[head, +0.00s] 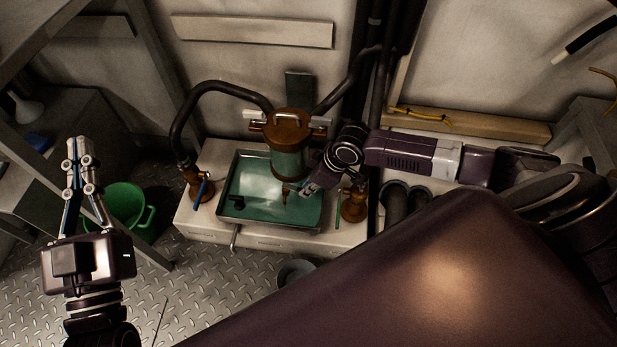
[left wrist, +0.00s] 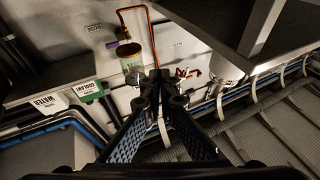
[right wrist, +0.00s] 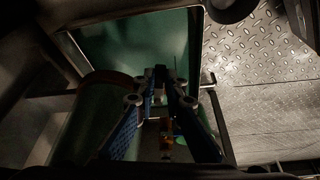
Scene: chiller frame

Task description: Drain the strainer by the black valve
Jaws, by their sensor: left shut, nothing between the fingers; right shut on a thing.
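The strainer (head: 289,150), with a brown cap and dull green body, stands over a green tray (head: 228,215). A small brass outlet (head: 284,197) hangs below it. My right gripper (head: 298,188) is shut at this outlet, low on the strainer's right side. Its fingers hide the held part, which seems to be the black valve's handle; its colour cannot be made out. In the right wrist view my right gripper (right wrist: 160,75) has its fingertips together in front of the tray (right wrist: 120,55). My left gripper (head: 78,150) is shut and empty, up at the left; its closed tips also show in the left wrist view (left wrist: 158,78).
A blue-handled valve (head: 201,188) stands left of the tray, a green-handled one (head: 339,205) right of it. A green bucket (head: 128,203) stands on the floor at left. Black hoses (head: 215,88) rise behind.

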